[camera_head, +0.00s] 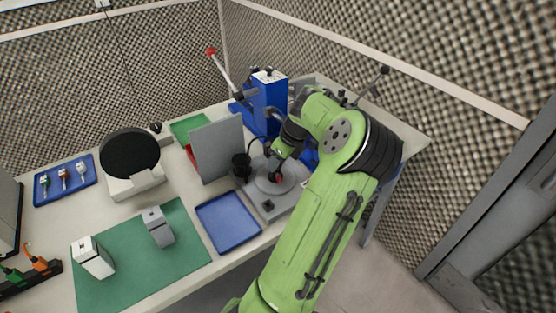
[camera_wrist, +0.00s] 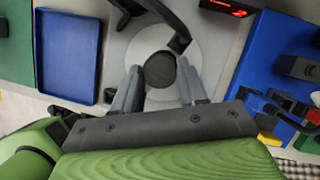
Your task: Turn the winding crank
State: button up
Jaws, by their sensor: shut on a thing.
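The winding station is a grey base plate (camera_head: 268,205) with a pale round disc (camera_head: 264,184) on it. In the wrist view the disc (camera_wrist: 152,40) lies under a dark round knob (camera_wrist: 160,70), which I take for the crank's handle. My gripper (camera_wrist: 160,84) has one finger on each side of this knob and is shut on it. In the head view my gripper (camera_head: 275,178) reaches down onto the disc, and my arm hides part of the plate. A black bent arm (camera_wrist: 180,40) ends just beyond the knob.
A blue tray (camera_head: 228,222) lies left of the plate. A black cup-like part (camera_head: 241,166) and a grey upright panel (camera_head: 218,148) stand close by. A blue press (camera_head: 268,100) with a red-tipped lever rises behind. A red display (camera_wrist: 228,7) shows at the wrist view's top.

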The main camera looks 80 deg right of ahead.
jog(key=shift+a+m+g+h, duration=0.1)
jog(key=shift+m+g+h, duration=0.2)
jog(key=shift+m, duration=0.8)
jog(key=shift+a+m+g+h, duration=0.15)
jog(key=shift+m+h, duration=0.25)
jog(key=shift+m, duration=0.7)
jog(key=shift+w+m+g+h, duration=0.1)
jog(key=shift+m+g+h, duration=0.2)
jog(key=shift+m, duration=0.65)
jog(key=shift+w+m+g+h, duration=0.1)
jog(key=shift+m+g+h, duration=0.2)
jog(key=shift+m, duration=0.65)
jog(key=shift+w+f+m+g+b, duration=0.1)
jog(key=shift+m+g+b, duration=0.35)
jog(key=shift+m+b, duration=0.8)
jog(key=shift+m+g+h+b, duration=0.3)
jog(key=shift+m+b, duration=0.25)
jog(key=shift+m, duration=0.2)
jog(key=shift+m+b, duration=0.5)
jog(key=shift+b, duration=0.15)
jog(key=o, duration=1)
jog(key=shift+o, duration=0.2)
jog(key=shift+r, duration=0.2)
